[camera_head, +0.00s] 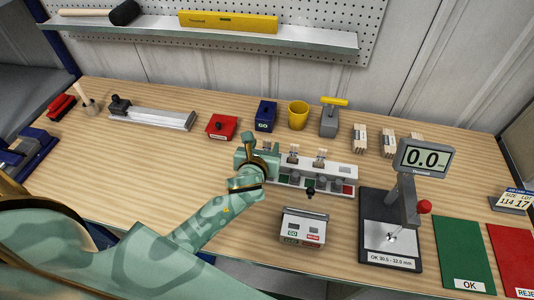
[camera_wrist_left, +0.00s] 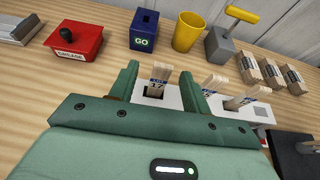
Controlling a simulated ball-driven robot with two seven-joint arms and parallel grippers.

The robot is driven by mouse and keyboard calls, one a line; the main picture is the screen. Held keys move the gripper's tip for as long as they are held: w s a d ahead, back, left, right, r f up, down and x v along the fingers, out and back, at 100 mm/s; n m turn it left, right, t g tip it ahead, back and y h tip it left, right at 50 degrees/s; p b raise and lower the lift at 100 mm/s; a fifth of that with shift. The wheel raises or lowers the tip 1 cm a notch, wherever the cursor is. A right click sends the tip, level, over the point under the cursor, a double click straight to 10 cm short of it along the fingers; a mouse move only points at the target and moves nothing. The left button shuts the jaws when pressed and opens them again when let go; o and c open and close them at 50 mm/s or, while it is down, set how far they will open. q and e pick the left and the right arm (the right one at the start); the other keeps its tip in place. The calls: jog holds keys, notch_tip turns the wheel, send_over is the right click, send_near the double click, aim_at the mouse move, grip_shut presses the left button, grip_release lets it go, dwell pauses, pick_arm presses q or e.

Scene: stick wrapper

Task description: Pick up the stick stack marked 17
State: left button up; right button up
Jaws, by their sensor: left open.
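The stick stack marked 17 (camera_wrist_left: 157,82) stands upright in a slot of the white holder (camera_wrist_left: 172,97) in the left wrist view. My left gripper (camera_wrist_left: 160,68) is open, with one green finger to each side of this stack in the picture. I cannot tell whether a finger touches it. In the head view my left gripper (camera_head: 258,157) covers the left end of the holder (camera_head: 312,178) and hides the marked stack. Two other stacks (camera_head: 293,155) (camera_head: 319,160) stand to the right in the same holder. My right gripper is not in view.
Behind the holder stand a blue GO box (camera_head: 265,115), a yellow cup (camera_head: 298,115) and a grey block with yellow handle (camera_head: 330,120). A gauge stand (camera_head: 390,230) is at right.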

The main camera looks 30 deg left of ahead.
aim_at(267, 144)
pick_arm(q)
jog(key=x, duration=0.3)
jog(key=shift+w+d+f, duration=0.15)
jog(key=shift+w+f, duration=0.05)
jog(key=shift+f, duration=0.1)
jog(key=shift+s+r, duration=0.1)
jog(key=c, duration=0.4)
grip_shut()
